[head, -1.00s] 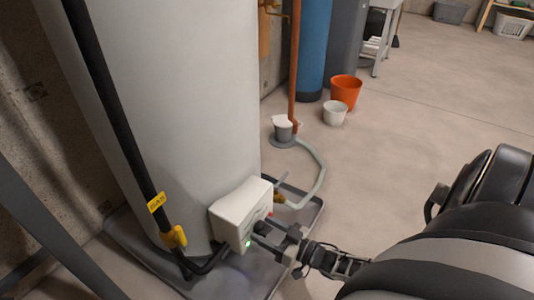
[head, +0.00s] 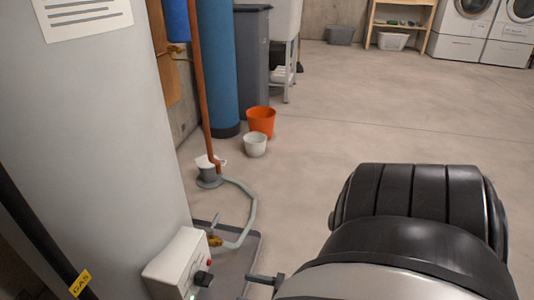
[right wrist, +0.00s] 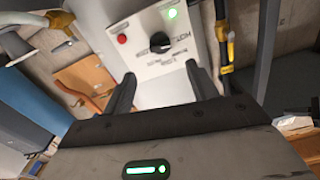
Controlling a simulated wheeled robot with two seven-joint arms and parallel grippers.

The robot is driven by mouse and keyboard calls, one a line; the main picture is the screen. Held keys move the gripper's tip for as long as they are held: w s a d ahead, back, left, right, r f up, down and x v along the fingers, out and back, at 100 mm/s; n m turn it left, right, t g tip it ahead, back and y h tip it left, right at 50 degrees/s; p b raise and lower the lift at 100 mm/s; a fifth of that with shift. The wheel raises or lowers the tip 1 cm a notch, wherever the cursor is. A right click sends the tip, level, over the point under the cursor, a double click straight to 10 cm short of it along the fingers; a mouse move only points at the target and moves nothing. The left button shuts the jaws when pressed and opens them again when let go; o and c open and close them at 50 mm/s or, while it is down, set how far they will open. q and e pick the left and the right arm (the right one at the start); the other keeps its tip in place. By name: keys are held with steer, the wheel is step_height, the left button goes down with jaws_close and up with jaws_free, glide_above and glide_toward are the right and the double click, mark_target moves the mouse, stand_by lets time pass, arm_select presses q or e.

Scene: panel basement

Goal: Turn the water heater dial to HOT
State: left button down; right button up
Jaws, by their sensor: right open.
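The white water heater (head: 110,130) stands at the left in the head view. Its white control box (head: 178,260) sits low on the tank, with a black dial (head: 203,279) on the front. In the right wrist view the dial (right wrist: 160,45) shows between a red button (right wrist: 122,38) and HOT lettering, with a lit green light (right wrist: 173,12) nearby. I cannot tell exactly where the dial points. My right gripper (right wrist: 162,86) is open and empty, fingers toward the box face and apart from the dial. In the head view only part of it shows, right of the box. My left gripper is out of view.
A black gas pipe with a yellow GAS tag (head: 80,283) runs beside the tank. A drain pan (head: 240,262) and a pale hose (head: 252,212) lie by the box. A white bucket (head: 255,146) and an orange bucket (head: 261,122) stand farther back. The floor at right is clear.

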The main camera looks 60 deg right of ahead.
steer(key=v, duration=0.4)
steer(key=shift+s, duration=0.1)
stand_by(0.5)
